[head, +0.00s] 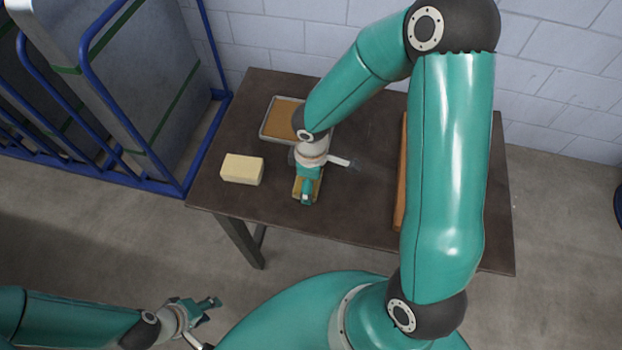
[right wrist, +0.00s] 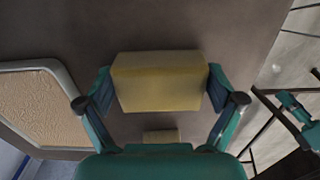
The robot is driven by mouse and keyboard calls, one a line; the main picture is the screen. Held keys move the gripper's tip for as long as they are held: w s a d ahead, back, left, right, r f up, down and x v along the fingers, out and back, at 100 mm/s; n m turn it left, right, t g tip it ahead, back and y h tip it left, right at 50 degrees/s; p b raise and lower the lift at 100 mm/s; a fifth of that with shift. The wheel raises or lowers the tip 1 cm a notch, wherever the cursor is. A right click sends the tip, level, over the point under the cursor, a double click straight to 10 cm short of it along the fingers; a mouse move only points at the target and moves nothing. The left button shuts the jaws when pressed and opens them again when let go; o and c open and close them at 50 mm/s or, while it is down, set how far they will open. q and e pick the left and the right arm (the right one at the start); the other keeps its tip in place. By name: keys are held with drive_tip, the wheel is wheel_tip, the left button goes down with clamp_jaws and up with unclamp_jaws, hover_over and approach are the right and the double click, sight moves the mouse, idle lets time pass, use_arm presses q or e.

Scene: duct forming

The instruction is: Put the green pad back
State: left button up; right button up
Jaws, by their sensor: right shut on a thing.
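My right gripper (head: 306,190) is over the middle of the dark table, shut on a yellowish block-shaped pad (right wrist: 160,82). In the right wrist view the pad sits between both fingers. In the head view only its edges (head: 297,187) show around the gripper, and I cannot tell whether it touches the table. It looks yellow rather than clearly green. A pale cream block (head: 242,169) lies on the table to its left and also shows small in the right wrist view (right wrist: 162,136). My left gripper (head: 212,322) is open and empty, low in front of the table.
A metal-rimmed tray (head: 265,131) with a tan layer lies at the back of the table (head: 345,215). A long brown bar (head: 402,160) lies at the right, partly behind my right arm. A blue rack with grey panels (head: 130,80) stands at the left.

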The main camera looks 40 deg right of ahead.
drive_tip(key=o, duration=1)
wheel_tip(320, 180, up, 11)
drive_tip(key=shift+w+f+p, duration=0.1)
drive_tip(key=shift+p, duration=0.6)
drive_tip(key=shift+r, duration=0.65)
